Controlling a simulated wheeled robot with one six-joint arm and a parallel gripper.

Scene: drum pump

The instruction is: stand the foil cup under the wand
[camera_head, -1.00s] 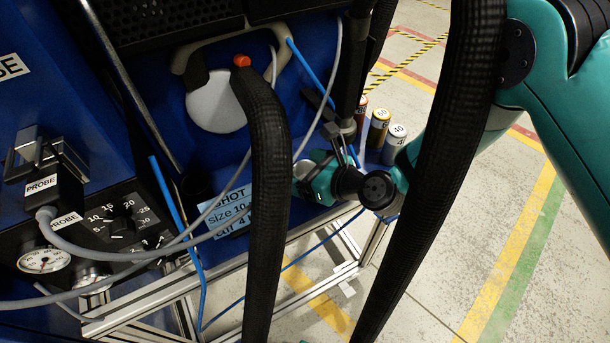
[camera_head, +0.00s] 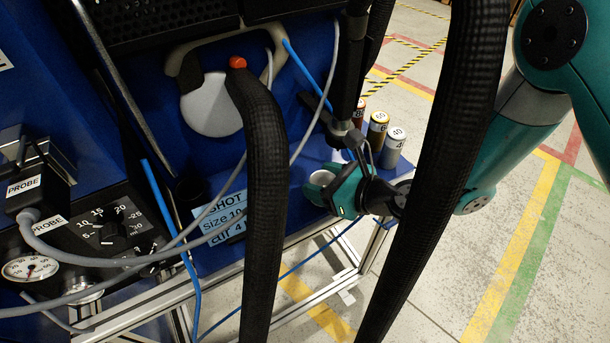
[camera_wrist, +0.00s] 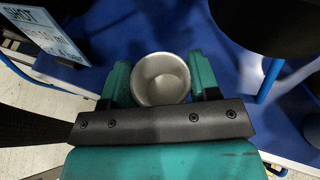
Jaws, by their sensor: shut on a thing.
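The foil cup (camera_wrist: 161,78) is a small silvery round cup, seen from above with its empty inside showing in the wrist view. It also shows in the head view (camera_head: 321,179). My gripper (camera_wrist: 161,80) is shut on it, with a teal finger on each side. In the head view my gripper (camera_head: 328,188) holds the cup over the blue bench near its front edge. A dark upright tube (camera_head: 348,75) with a grey fitting at its foot is behind and above the cup; it may be the wand. I cannot tell the cup's height above the bench.
Several labelled cans (camera_head: 378,129) stand at the back right of the bench. A blue SHOT card (camera_head: 222,215) lies to the left. Thick black hoses (camera_head: 265,200) cross in front, and thin blue and grey lines hang nearby. Blue bench surface (camera_head: 290,215) is bare beside the card.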

